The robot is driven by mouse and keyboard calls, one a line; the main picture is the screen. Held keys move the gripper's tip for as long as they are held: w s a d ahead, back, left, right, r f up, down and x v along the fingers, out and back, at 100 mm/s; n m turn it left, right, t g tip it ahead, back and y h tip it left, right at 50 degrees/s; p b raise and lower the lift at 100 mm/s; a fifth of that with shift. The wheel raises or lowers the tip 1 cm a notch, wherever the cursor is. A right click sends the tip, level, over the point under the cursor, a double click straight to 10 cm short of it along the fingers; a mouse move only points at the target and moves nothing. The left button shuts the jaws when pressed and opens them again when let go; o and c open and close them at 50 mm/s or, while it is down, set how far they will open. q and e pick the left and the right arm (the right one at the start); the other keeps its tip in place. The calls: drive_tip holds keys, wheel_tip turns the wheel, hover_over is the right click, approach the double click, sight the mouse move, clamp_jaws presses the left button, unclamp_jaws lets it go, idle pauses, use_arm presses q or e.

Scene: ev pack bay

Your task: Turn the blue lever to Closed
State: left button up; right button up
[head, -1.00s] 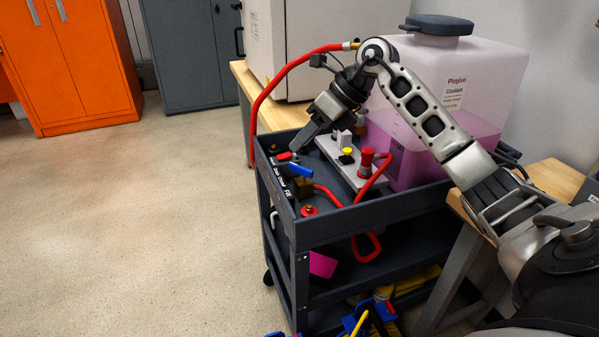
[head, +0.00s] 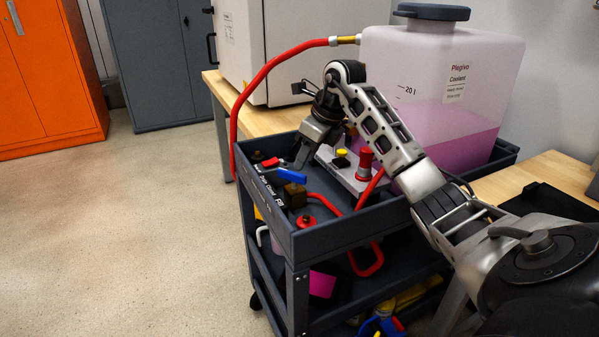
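The blue lever (head: 291,176) sits on a brass valve body (head: 294,195) inside the near left edge of the dark cart (head: 340,232). It lies roughly level, with its free end to the right. The cart's rim beside it carries a white label (head: 270,190) that appears to read Drain, Closed, Fill. My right gripper (head: 299,164) reaches down from above, its fingers just behind the blue lever's free end. I cannot tell whether they touch it, or how far apart they are. My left gripper is out of view.
A short red handle (head: 270,162) is close beside the blue lever. Red hoses, a red cap (head: 306,222) and a pink coolant tank (head: 440,90) are nearby. Floor at left is clear.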

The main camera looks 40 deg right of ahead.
sight(297, 173)
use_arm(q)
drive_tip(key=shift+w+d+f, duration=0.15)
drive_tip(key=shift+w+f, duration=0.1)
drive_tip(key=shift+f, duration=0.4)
use_arm(e)
drive_tip(key=shift+x, duration=2.4)
clamp_jaws()
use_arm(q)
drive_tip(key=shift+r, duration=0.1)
